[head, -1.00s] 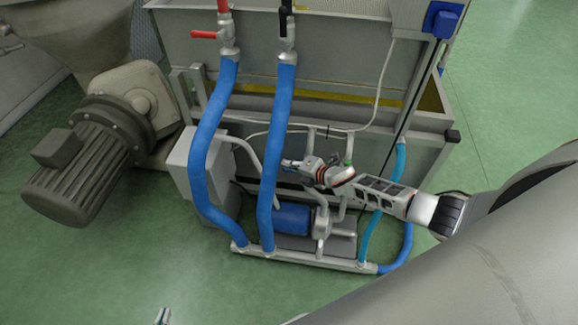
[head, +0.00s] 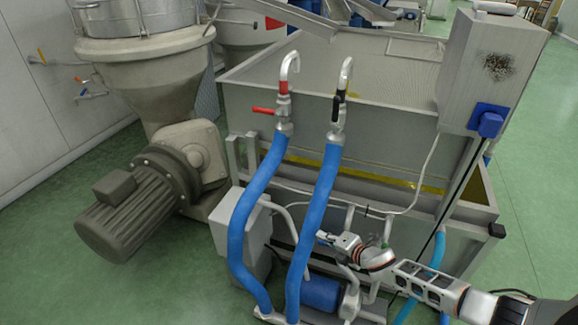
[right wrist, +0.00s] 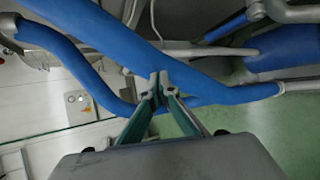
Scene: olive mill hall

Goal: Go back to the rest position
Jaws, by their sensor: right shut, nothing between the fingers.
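My right gripper (head: 324,238) is in the lower middle of the head view, with its arm coming in from the lower right. It is shut and empty. In the right wrist view, its closed fingertips (right wrist: 159,86) appear in front of a blue hose (right wrist: 130,42). I cannot tell whether they touch it. In the head view, the tips lie just right of the right blue hose (head: 314,215). My left gripper is not in view.
A grey steel tank (head: 370,120) stands behind, with a red-handled valve (head: 282,115) and a black-handled valve (head: 338,115). A left blue hose (head: 245,210), a blue pump (head: 322,293) and a grey motor (head: 130,210) are nearby. Green floor (head: 545,190) is clear at right.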

